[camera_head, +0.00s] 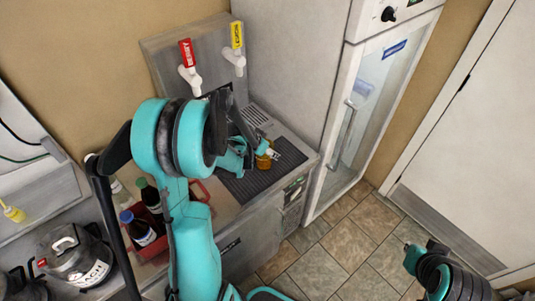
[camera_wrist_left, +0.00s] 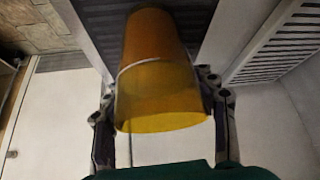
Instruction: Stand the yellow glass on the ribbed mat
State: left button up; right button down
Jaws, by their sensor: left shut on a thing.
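The yellow glass (camera_head: 264,161) is amber and see-through. It shows large in the left wrist view (camera_wrist_left: 158,75), between the two fingers of my left gripper (camera_wrist_left: 160,100). My left gripper (camera_head: 262,151) is shut on the glass in the head view, over the dark ribbed mat (camera_head: 245,184). Part of the mat is hidden by my left arm. I cannot tell whether the glass touches the mat. My right gripper (camera_head: 417,258) is at the lower right, over the floor, away from the glass; its fingers are not clear.
Red (camera_head: 186,53) and yellow (camera_head: 237,36) tap handles stand behind the counter. A red crate (camera_head: 153,249) with bottles is at the left, beside a lidded clear jar (camera_head: 74,256). A tall glass-door fridge (camera_head: 374,88) stands to the right.

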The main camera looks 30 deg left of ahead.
pick_arm(q)
jog(key=shift+w+f, duration=0.1)
jog(key=shift+f, duration=0.4)
jog(key=shift+f, duration=0.1)
jog(key=o, duration=1.7)
jog(key=shift+o, duration=0.2)
